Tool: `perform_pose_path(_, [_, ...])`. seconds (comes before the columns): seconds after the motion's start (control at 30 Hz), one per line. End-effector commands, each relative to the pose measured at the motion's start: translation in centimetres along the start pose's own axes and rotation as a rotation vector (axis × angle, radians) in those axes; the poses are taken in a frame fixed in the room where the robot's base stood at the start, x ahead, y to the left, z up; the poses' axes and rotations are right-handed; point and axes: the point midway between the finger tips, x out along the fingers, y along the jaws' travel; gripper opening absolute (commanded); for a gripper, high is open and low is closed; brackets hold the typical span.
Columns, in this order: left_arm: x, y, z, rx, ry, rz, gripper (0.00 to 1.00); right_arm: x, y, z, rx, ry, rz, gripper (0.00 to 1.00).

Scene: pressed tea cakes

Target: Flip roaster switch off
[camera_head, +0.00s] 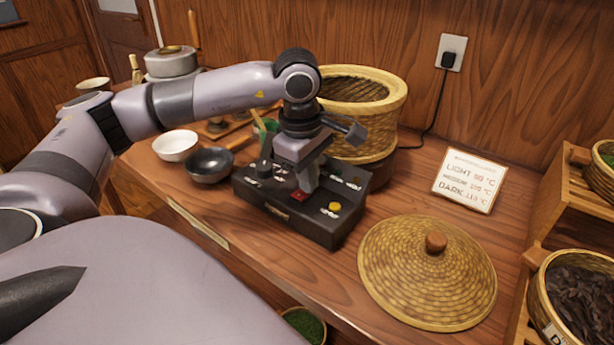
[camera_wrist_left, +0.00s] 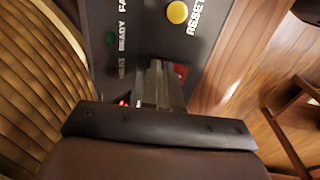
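The roaster's black control box (camera_head: 325,232) sits on the wooden counter below the woven roasting basket (camera_head: 385,125). A red switch (camera_head: 299,196) is on its panel, between a black knob and a yellow button (camera_head: 335,206). My left gripper (camera_head: 307,187) points down at the panel, its fingertips at the red switch; I cannot tell whether they touch it. In the left wrist view the fingers (camera_wrist_left: 157,85) are together with nothing between them, and the red switch (camera_wrist_left: 181,73) is partly hidden behind them. The yellow reset button (camera_wrist_left: 177,12) shows beyond. My right gripper is not in view.
A woven lid (camera_head: 400,280) lies right of the box. A temperature card (camera_head: 470,181) stands behind it. A white bowl (camera_head: 175,145) and a dark pan (camera_head: 209,166) are at left. A shelf with tea baskets (camera_head: 575,280) bounds the right.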

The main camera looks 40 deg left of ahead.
Motion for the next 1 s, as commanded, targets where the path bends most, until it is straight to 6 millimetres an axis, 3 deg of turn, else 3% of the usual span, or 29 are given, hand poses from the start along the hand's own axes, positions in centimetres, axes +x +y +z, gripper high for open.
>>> perform_pose_path(0.4, [0.1, -1.8, 0.1, 0.005, 0.001, -0.018, 0.00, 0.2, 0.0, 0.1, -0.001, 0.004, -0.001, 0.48])
perform_pose_path(0.77, [-0.1, -1.8, 0.0, 0.001, 0.002, -0.012, 0.00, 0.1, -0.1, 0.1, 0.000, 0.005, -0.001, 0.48])
perform_pose_path(1.0, [-2.7, -1.4, 0.2, 0.002, 0.000, -0.010, 0.00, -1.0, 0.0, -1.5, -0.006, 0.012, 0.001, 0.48])
